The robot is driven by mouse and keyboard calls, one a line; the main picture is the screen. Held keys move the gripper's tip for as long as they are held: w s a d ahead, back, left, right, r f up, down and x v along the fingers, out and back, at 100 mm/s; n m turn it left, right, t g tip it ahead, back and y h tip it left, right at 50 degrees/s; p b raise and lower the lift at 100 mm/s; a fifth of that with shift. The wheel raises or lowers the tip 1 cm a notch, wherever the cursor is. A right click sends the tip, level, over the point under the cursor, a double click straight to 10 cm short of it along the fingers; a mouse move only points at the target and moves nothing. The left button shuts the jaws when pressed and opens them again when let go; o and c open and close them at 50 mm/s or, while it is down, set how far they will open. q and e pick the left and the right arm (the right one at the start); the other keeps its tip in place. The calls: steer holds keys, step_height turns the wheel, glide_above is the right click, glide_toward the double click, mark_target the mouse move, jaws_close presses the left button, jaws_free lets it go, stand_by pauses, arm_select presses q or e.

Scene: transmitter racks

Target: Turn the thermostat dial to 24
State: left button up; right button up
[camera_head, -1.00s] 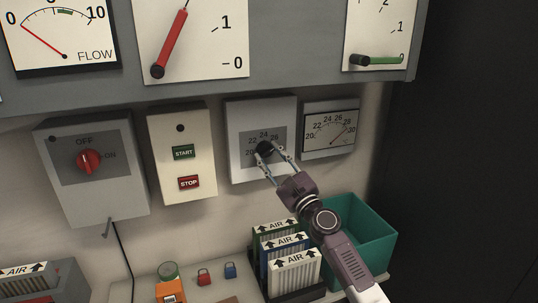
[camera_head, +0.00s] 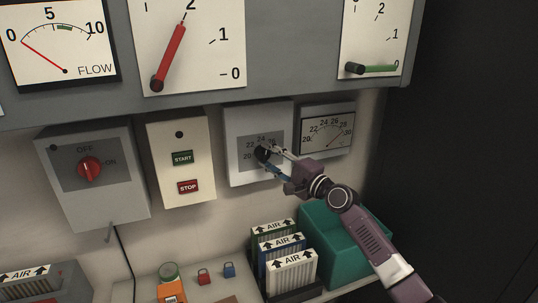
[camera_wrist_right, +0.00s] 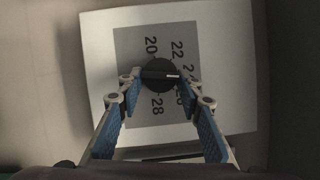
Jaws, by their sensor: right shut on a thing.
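The thermostat (camera_head: 240,173) is a white wall box with a grey scale panel and a round black dial (camera_head: 262,154). My right gripper (camera_head: 267,158) is shut on the dial, one finger on each side. In the right wrist view, the dial (camera_wrist_right: 158,75) sits between the fingertips of my right gripper (camera_wrist_right: 160,80). Its white pointer mark points right, toward the partly hidden numbers beside 22; I cannot tell the exact reading. The head view shows 24 above the dial, with the mark hidden. My left gripper is not in view.
A thermometer gauge (camera_head: 327,130) hangs right of the thermostat. A START/STOP box (camera_head: 181,142) and a red-knob switch box (camera_head: 105,190) are to its left. Below stand AIR filters (camera_head: 291,262) and a green bin (camera_head: 335,245). A meter cabinet (camera_head: 290,82) overhangs above.

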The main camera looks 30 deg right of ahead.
steer(key=shift+n+p, duration=0.3)
steer(key=shift+n, duration=0.3)
steer(key=shift+a+g, duration=0.1)
steer(key=shift+g, duration=0.2)
steer(key=o, duration=1.1)
steer(key=shift+o, duration=0.2)
steer(key=s+d, duration=0.2)
steer(key=s, duration=1)
